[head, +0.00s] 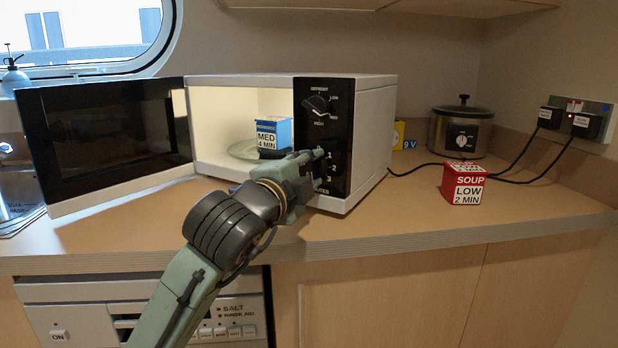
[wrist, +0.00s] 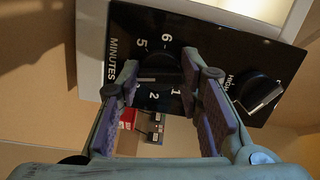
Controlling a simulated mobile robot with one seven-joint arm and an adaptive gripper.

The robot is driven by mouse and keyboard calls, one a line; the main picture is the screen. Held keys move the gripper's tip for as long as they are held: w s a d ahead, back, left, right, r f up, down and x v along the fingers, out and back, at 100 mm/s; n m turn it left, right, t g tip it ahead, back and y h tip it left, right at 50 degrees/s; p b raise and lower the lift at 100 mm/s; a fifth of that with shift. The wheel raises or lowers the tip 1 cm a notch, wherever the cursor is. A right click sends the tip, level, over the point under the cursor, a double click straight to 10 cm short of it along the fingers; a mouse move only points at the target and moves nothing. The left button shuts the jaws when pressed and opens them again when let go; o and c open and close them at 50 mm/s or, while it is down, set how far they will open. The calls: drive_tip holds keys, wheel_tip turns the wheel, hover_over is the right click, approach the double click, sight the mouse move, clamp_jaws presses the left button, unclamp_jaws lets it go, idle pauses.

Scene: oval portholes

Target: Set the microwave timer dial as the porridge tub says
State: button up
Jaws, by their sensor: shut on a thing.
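The white microwave (head: 372,115) stands on the counter with its door (head: 105,145) open to the left. Inside, a blue tub (head: 283,130) on the glass plate reads "MED 4 MIN"; its small top line is hard to read. My gripper (head: 318,163) is at the lower part of the black panel, shut on the timer dial. In the wrist view, the timer dial (wrist: 160,76) sits between my fingertips, with 1, 2, 5 and 6 visible around it. A white mark shows there, but the fingers partly hide the dial, so its setting is unclear.
The power dial (head: 316,104) is above the timer dial. A red tub (head: 463,184) reading "SOUP LOW 2 MIN" stands on the counter to the right. Behind it are a slow cooker (head: 461,131) and plugged cables. The front right counter is clear.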

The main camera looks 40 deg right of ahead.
drive_tip(key=shift+m+b, duration=0.35)
drive_tip(key=shift+m, duration=0.65)
drive_tip(key=o, duration=1.2)
drive_tip(key=shift+a, duration=0.1)
drive_tip(key=v, duration=1.2)
drive_tip(key=shift+s+f, duration=0.1)
drive_tip(key=shift+f, duration=0.05)
